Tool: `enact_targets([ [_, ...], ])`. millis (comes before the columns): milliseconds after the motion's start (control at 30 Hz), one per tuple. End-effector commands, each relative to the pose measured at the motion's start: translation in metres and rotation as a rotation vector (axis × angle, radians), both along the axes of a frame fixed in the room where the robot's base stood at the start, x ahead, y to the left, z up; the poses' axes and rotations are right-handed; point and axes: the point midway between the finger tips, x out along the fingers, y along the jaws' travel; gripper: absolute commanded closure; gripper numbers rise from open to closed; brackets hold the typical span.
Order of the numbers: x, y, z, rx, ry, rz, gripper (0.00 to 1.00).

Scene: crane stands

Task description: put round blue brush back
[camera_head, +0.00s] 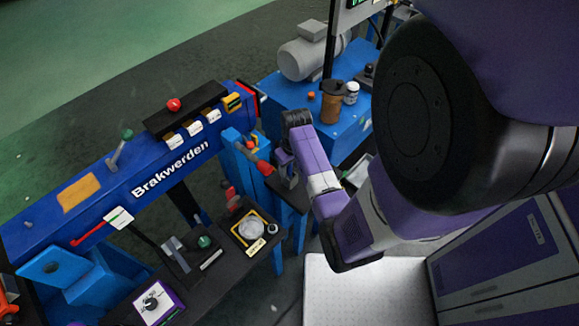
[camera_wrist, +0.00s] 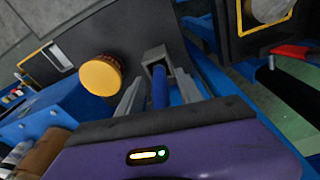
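A blue rod-like handle (camera_wrist: 159,88) stands between the fingers of my gripper (camera_wrist: 159,80) in the wrist view; it may be the round blue brush. Its far end meets a grey square piece (camera_wrist: 154,56), and I cannot tell whether this is a holder. The fingers lie on both sides of the handle, but whether they press on it is unclear. No bristles show. In the head view my gripper (camera_head: 287,168) is by the blue stand right of the Brakwerden beam (camera_head: 150,180); the brush cannot be made out there.
A yellow round cap (camera_wrist: 102,75) is close left of my fingers in the wrist view. In the head view a dark tool shelf (camera_head: 215,262) lies below left. A brown bottle (camera_head: 331,102) and a grey motor (camera_head: 305,55) stand on the blue bench behind.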

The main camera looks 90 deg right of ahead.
Motion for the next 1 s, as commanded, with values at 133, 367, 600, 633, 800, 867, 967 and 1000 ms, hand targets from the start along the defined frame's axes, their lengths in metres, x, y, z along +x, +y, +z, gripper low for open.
enact_targets([
  [133, 0.0, 0.0, 0.0, 0.0, 0.0, 0.0, 0.58],
  [367, 0.0, 0.0, 0.006, -0.001, -0.001, 0.0, 0.58],
  [600, -0.003, 0.003, 0.046, -0.004, -0.001, 0.001, 0.58],
  [633, -0.003, 0.004, 0.053, -0.004, -0.002, 0.001, 0.58],
  [800, -0.006, 0.007, 0.087, -0.004, -0.002, 0.001, 0.58],
  [867, -0.006, 0.008, 0.097, -0.003, -0.001, 0.001, 0.58],
  [967, -0.008, 0.009, 0.11, -0.003, -0.001, 0.001, 0.58],
  [1000, -0.008, 0.009, 0.113, -0.001, -0.001, 0.001, 0.58],
])
